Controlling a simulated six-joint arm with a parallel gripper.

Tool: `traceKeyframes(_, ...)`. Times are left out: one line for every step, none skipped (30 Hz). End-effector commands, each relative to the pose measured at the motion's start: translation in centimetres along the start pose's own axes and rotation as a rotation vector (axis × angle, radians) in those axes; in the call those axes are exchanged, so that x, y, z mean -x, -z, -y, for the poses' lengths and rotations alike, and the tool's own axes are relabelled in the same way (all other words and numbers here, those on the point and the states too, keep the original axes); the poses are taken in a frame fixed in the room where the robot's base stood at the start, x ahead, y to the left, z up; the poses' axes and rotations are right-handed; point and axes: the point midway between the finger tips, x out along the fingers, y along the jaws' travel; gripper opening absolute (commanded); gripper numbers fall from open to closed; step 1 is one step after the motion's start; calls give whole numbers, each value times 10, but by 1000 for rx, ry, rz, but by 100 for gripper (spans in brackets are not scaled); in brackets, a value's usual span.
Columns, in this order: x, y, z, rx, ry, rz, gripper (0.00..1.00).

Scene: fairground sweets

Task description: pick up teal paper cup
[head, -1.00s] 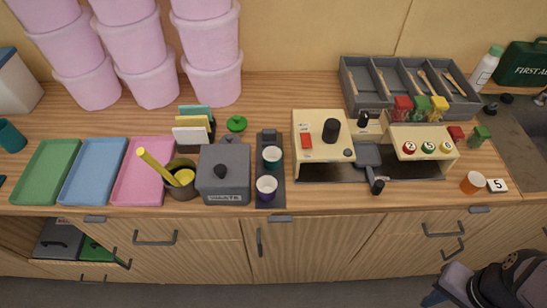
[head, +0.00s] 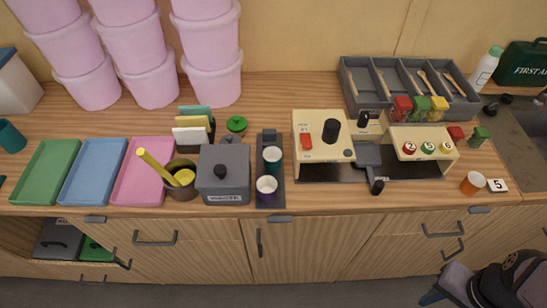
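A teal cup (head: 11,137) stands on the counter at the far left edge, just behind the green tray. Another teal cup (head: 272,154), with a white inside, stands in a narrow dark holder (head: 270,178), behind a purple cup (head: 266,184). I cannot tell for certain which of the two teal ones is the paper cup.
Green (head: 45,171), blue (head: 93,171) and pink (head: 135,188) trays lie at left. A dark lidded box (head: 223,180) stands left of the holder; a cream machine (head: 312,150) stands right. Pink tubs (head: 213,80) stand behind. An orange cup (head: 471,184) is at right.

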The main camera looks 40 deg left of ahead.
Motion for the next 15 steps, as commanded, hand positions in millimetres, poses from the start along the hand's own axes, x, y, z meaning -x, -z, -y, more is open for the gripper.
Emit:
traceKeyframes(0, 0, 0, 0, 0, 0, 45)
traceKeyframes(0, 0, 0, 0, 0, 0, 45)
traceKeyframes(0, 0, 0, 0, 0, 0, 45)
traceKeyframes(0, 0, 0, 0, 0, 0, 45)
traceKeyframes(0, 0, 0, 0, 0, 0, 45)
traceKeyframes(0, 0, 0, 0, 0, 0, 45)
traceKeyframes(0, 0, 0, 0, 0, 0, 45)
traceKeyframes(0, 0, 0, 0, 0, 0, 45)
traceKeyframes(0, 0, 1, 2, 0, -1, 45)
traceKeyframes(0, 1, 2, 6, 1, -4, 45)
traceKeyframes(0, 2, 3, 11, 3, -8, 45)
traceKeyframes(-1, 5, 6, 22, 5, -16, 45)
traceKeyframes(-2, 7, 10, 33, 8, -25, 45)
traceKeyframes(-2, 11, 14, 47, 12, -37, 45)
traceKeyframes(-3, 16, 22, 70, 18, -57, 45)
